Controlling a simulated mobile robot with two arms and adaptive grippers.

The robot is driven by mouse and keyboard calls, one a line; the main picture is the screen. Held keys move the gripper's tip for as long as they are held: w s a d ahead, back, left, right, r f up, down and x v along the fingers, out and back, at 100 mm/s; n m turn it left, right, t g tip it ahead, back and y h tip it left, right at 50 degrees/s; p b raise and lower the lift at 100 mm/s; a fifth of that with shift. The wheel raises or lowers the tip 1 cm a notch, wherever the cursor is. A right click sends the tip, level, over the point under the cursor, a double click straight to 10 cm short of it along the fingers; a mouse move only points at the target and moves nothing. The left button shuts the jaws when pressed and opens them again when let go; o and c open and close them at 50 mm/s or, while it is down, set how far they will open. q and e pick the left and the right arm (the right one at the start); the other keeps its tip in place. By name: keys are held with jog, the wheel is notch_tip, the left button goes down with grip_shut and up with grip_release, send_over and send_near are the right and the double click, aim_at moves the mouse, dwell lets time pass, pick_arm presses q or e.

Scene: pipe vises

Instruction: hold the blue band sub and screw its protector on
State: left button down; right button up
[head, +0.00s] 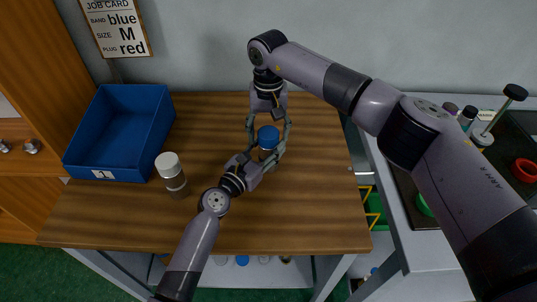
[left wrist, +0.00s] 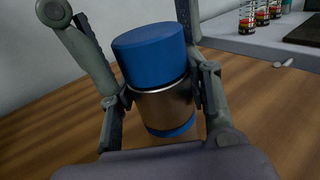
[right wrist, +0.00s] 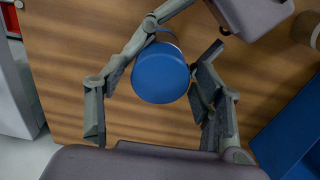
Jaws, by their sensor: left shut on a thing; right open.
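The sub is a short brown metal cylinder with a blue band at its foot, seen in the left wrist view (left wrist: 165,105). A blue protector (head: 268,136) sits on its top, with a dark ring beneath it; it also shows in the left wrist view (left wrist: 150,48) and from above in the right wrist view (right wrist: 160,75). I cannot tell how far it is threaded. My left gripper (head: 268,160) is shut on the sub from the side, upright over the table. My right gripper (head: 268,124) points down from above, open, its fingers on either side of the protector with gaps.
A blue bin (head: 125,125) labelled 1 stands at the table's left. A white-capped cylinder (head: 172,175) stands beside it. The job card (head: 117,25) reads band blue, size M, plug red. The wooden table (head: 325,190) is clear at right. A side bench holds small bottles (head: 467,115).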

jog(key=shift+c, duration=0.2)
jog(key=c, duration=1.1)
jog(key=o, duration=1.2)
jog(key=shift+r, duration=2.25)
jog(key=o, duration=0.6)
